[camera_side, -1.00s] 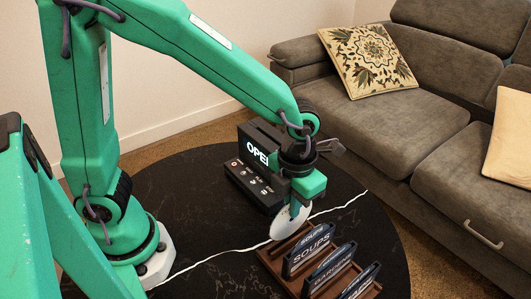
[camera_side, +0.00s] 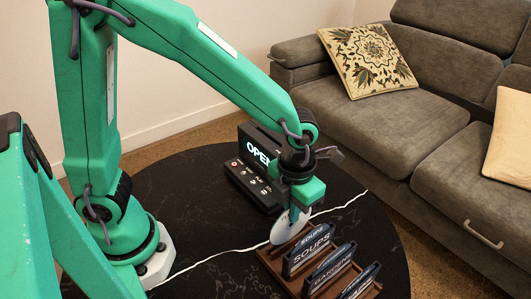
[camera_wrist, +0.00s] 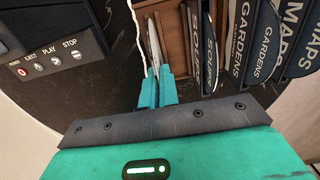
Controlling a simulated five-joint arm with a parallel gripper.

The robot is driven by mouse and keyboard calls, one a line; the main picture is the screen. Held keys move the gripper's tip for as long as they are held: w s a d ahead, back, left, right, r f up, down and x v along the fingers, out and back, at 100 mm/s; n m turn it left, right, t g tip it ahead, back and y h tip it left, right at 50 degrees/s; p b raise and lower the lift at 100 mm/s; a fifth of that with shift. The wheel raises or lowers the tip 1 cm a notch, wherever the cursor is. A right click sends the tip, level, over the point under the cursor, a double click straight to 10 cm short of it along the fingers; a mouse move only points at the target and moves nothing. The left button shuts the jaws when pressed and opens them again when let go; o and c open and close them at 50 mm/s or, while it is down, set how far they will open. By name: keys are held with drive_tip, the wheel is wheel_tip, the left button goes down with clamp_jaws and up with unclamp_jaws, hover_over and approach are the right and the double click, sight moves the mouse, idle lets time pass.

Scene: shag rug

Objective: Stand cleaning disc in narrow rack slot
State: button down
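A pale silver disc (camera_side: 286,229) is upright, edge-down, in my gripper (camera_side: 298,208). In the wrist view the disc (camera_wrist: 154,42) shows as a thin edge between my teal fingertips (camera_wrist: 157,84), which are shut on it. The brown wooden rack (camera_side: 271,263) lies below and in front of the disc; it also shows in the wrist view (camera_wrist: 178,42). The disc's lower edge is over the rack's left end, left of the first SOUPS card. I cannot tell whether it is inside a slot.
Dark cards labelled SOUPS (camera_side: 309,250), GARDENS (camera_side: 331,268) and MAPS (camera_wrist: 298,32) stand in the rack. A black player (camera_side: 254,170) with an OPEN display and buttons sits behind. A white cable (camera_side: 222,251) crosses the dark round table (camera_side: 384,240).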

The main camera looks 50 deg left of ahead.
drive_tip(key=shift+f, duration=0.85)
drive_tip(key=c, duration=1.6)
unclamp_jaws()
drive_tip(key=shift+r, duration=3.95)
